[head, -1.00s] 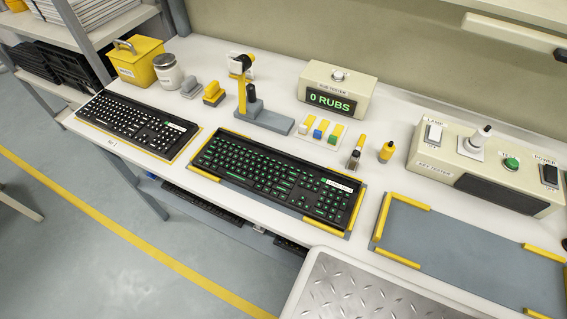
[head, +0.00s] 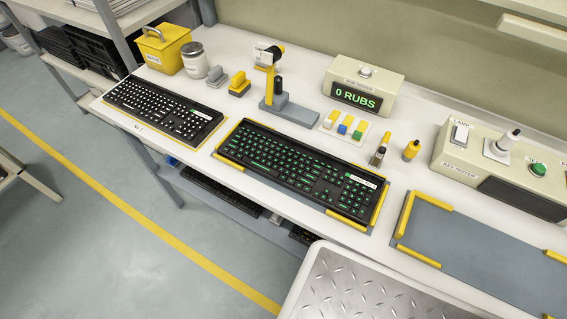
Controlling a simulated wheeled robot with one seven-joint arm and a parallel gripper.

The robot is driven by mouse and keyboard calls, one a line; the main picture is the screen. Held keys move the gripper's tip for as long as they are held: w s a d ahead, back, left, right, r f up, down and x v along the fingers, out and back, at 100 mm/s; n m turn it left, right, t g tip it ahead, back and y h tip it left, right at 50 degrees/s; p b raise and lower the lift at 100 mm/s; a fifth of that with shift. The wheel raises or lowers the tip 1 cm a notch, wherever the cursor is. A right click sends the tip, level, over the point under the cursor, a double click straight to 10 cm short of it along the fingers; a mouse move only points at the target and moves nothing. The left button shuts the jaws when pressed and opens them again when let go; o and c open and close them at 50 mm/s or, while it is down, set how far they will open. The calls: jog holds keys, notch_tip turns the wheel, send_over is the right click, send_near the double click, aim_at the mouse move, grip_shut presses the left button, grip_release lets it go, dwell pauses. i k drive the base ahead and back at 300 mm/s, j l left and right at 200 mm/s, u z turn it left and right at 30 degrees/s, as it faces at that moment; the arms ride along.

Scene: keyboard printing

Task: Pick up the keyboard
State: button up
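A black keyboard with green-lit legends (head: 300,170) lies flat on a grey mat with yellow corner rails (head: 232,133), near the middle of the bench. A white label is on its right end. A second black keyboard with white legends (head: 160,112) lies to its left on a yellow-edged holder. My gripper is not in this view.
The white bench (head: 205,135) holds a yellow box (head: 163,50), a jar (head: 195,60), a rub tester (head: 362,90) reading 0 RUBS and a key tester (head: 500,165). An empty grey mat (head: 480,245) with yellow rails lies right. A metal tread-plate surface (head: 375,290) is in front.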

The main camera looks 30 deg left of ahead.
aim_at(349, 190)
jog(key=k+j+u, duration=0.1)
jog(key=j+u, duration=0.95)
jog(key=k+j, duration=0.05)
